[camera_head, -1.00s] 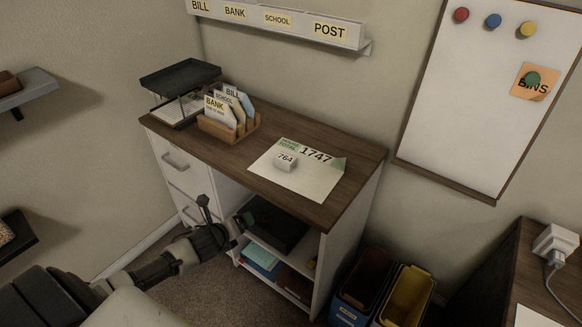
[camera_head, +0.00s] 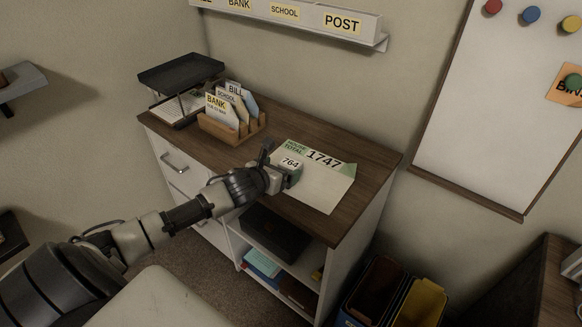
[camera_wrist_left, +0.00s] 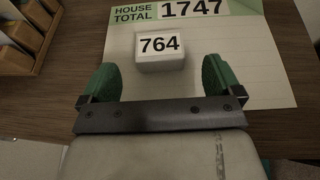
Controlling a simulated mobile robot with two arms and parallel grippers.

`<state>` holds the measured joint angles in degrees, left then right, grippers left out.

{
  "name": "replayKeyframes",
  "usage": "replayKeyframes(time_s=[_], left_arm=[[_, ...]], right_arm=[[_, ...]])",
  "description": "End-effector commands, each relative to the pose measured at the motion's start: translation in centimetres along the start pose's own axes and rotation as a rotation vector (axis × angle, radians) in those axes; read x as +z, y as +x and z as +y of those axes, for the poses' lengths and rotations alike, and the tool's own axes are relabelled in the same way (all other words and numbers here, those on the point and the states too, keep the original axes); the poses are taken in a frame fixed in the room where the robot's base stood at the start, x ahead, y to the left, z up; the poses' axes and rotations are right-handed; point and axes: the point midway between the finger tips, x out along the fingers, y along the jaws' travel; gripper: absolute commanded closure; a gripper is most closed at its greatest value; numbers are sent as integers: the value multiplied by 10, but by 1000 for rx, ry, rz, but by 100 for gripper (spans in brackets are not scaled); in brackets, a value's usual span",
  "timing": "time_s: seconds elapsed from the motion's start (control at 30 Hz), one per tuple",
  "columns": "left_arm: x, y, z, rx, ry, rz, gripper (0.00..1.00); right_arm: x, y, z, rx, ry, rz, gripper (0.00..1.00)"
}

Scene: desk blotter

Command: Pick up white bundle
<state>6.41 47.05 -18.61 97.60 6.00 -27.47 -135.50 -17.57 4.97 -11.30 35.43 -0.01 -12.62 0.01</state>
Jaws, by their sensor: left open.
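The white bundle (camera_head: 291,163), marked 764, lies on the house total sheet (camera_head: 325,188) on the wooden desk top. In the left wrist view the bundle (camera_wrist_left: 160,50) sits just beyond and between the green fingertips. My left gripper (camera_head: 283,177) is over the near edge of the sheet, right at the bundle. The wrist view shows its fingers (camera_wrist_left: 160,80) spread apart with nothing between them. In the head view the gripper hides the bundle's lower part. My right gripper is not in view.
A wooden letter rack (camera_head: 232,126) with BANK, SCHOOL and BILL cards stands left of the sheet. A black tray stack (camera_head: 181,75) is behind it. A labelled wall shelf (camera_head: 300,20) hangs above. Bare desk top lies right of the sheet.

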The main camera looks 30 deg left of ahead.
Motion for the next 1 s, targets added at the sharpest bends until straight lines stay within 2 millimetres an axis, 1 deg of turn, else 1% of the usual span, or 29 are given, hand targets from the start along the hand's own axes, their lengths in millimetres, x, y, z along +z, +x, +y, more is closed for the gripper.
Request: replayKeyframes(time_s=[0.07, 0.3, 0.4, 0.67, 0.7, 0.77, 0.9, 1.0], left_arm=[[0, 7, 0, 0, -5, 0, 6], [2, 41, 1, 1, -6, 0, 6], [3, 50, 0, 0, -4, -1, 6], [2, 52, 0, -1, -1, 1, 6], [2, 52, 0, -1, -1, 1, 9], [2, 52, 0, 0, -1, 1, 19], [2, 52, 0, 0, -2, 1, 40], [2, 52, 0, 0, -2, 1, 53]], right_arm=[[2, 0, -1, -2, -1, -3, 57], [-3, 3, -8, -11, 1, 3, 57], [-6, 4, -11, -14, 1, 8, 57], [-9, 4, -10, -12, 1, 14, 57], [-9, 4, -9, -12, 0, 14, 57], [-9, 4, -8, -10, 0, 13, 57], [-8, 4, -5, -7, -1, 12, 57], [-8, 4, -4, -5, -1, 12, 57]])
